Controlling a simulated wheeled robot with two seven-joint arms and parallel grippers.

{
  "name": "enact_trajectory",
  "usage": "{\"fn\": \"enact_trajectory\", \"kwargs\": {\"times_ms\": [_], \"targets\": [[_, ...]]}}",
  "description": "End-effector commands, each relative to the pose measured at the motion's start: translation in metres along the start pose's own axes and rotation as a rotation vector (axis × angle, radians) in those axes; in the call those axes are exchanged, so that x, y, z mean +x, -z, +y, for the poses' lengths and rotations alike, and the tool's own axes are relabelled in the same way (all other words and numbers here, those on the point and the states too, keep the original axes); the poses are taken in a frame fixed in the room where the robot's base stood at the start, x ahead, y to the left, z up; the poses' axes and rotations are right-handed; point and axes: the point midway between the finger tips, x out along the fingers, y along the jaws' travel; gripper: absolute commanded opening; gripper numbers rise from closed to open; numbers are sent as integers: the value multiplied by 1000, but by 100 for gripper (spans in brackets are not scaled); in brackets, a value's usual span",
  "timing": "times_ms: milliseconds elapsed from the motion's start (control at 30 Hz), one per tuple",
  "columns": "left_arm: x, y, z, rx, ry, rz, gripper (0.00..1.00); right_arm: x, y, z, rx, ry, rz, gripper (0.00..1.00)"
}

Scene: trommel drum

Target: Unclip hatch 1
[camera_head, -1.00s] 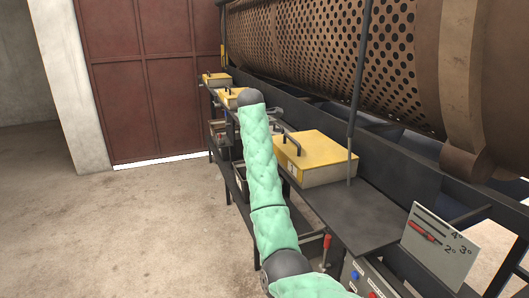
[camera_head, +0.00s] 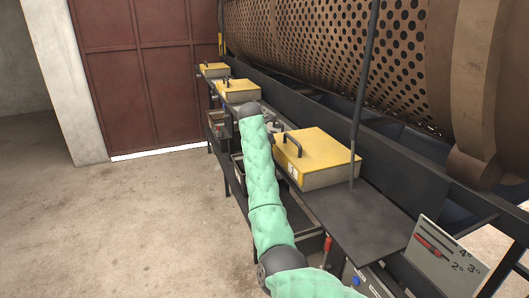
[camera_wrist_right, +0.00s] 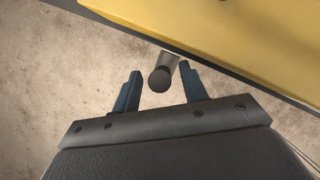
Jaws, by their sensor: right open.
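Three yellow hatches with dark handles line the frame under the drum: a near one (camera_head: 325,150), a middle one (camera_head: 240,94) and a far one (camera_head: 214,70). A pale label (camera_head: 293,173) is on the near hatch's front; I cannot read its number. My right gripper (camera_wrist_right: 159,72) is open beside the yellow edge of a hatch (camera_wrist_right: 225,28). A grey clip or lever with a round dark end (camera_wrist_right: 160,80) reaches between its fingers, with gaps on both sides. In the head view my right gripper is mostly hidden behind my green-sleeved arm. My left gripper is out of view.
The perforated drum (camera_head: 310,50) rises behind the hatches. A dark upright post (camera_head: 364,90) stands by the near hatch, with a flat dark shelf (camera_head: 365,225) and a marked panel (camera_head: 441,252) to the right. Concrete floor (camera_head: 130,220) is clear at left.

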Motion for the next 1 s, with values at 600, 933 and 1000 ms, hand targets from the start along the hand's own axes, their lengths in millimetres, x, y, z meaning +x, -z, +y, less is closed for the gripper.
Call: {"fn": "enact_trajectory", "kwargs": {"times_ms": [600,933,1000], "targets": [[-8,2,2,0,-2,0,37,16,0,0,1,-1,-2,20],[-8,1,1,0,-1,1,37,15,0,0,3,-5,-5,0],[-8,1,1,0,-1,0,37,15,1,-1,6,-14,-11,0]]}}
